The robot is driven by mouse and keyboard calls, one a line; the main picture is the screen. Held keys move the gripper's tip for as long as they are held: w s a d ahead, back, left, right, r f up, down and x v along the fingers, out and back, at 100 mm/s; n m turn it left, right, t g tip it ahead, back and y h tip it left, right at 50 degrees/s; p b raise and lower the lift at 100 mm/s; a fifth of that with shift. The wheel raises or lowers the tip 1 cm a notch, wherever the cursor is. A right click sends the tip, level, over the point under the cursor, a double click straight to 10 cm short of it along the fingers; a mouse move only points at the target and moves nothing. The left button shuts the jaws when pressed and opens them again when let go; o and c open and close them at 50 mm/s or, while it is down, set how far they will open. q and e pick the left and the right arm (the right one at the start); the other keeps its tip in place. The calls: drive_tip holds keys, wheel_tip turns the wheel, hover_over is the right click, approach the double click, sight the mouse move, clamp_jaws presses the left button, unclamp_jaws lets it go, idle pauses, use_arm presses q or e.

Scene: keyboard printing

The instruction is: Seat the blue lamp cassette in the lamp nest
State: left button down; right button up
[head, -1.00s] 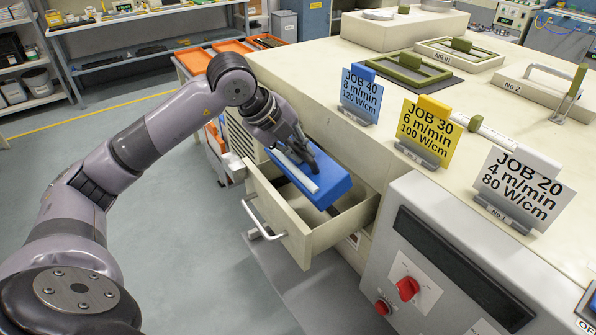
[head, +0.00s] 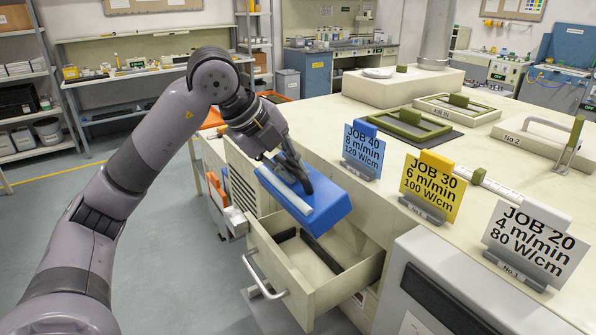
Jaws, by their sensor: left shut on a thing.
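My left gripper (head: 299,182) is shut on the blue lamp cassette (head: 327,209), a blue block with a white tube along its left side. It holds the cassette tilted in the air above the open drawer (head: 345,290). The fingers hide part of the cassette's top. On the bench top, a green-handled frame (head: 458,109) marked AIR IN and a dark opening with a green frame (head: 410,128) show behind the signs. I cannot tell which place is the lamp nest. My right gripper is not in view.
The blue JOB 40 sign (head: 361,150) stands close right of the cassette. A No 2 cover (head: 541,141) lies further right. The drawer holds dark strips.

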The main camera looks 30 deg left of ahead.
use_arm(q)
drive_tip(key=s+a+b, duration=0.3)
drive_tip(key=s+b, duration=0.2)
drive_tip(key=s, duration=0.4)
drive_tip(key=shift+a+b, duration=0.3)
drive_tip(key=shift+a, duration=0.05)
drive_tip(key=shift+w, duration=0.1)
idle(0.6)
